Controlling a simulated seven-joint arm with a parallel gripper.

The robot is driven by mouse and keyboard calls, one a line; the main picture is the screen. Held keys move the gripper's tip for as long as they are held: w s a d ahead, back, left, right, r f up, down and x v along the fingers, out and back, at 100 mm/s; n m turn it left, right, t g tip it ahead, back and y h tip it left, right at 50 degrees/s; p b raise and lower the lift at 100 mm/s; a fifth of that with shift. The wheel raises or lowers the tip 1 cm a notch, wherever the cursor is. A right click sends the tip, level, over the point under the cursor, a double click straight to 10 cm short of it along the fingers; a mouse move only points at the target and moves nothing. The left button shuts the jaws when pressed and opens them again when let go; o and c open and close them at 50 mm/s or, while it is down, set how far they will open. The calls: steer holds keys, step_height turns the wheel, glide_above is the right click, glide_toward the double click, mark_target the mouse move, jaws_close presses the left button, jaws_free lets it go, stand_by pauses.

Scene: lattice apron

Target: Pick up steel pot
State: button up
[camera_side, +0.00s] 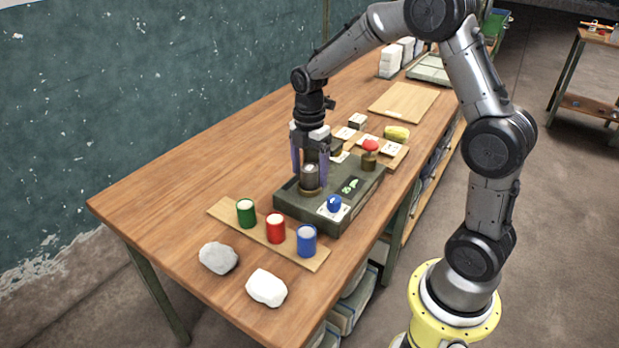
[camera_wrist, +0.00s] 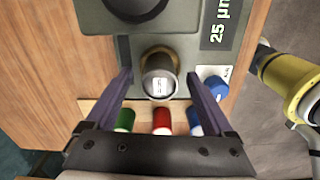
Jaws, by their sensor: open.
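The steel pot (camera_side: 310,176) is a small grey metal cylinder with a brownish ring at its base. It stands upright on a dark green box (camera_side: 284,203). In the wrist view the pot (camera_wrist: 158,66) shows a small pale label with dark marks. My gripper (camera_side: 310,172) points down over the box, with one purple finger on each side of the pot. In the wrist view the open gripper (camera_wrist: 159,80) has the pot between its fingertips, with gaps visible on both sides.
Green (camera_side: 246,213), red (camera_side: 276,228) and blue (camera_side: 306,241) cans stand on a wooden strip in front. A small blue item (camera_side: 334,204) and a red-topped piece (camera_side: 369,153) are near the pot. Two white lumps (camera_side: 218,257) lie front left. The table's left side is clear.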

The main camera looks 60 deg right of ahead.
steer(key=shift+f, duration=0.6)
jaws_close()
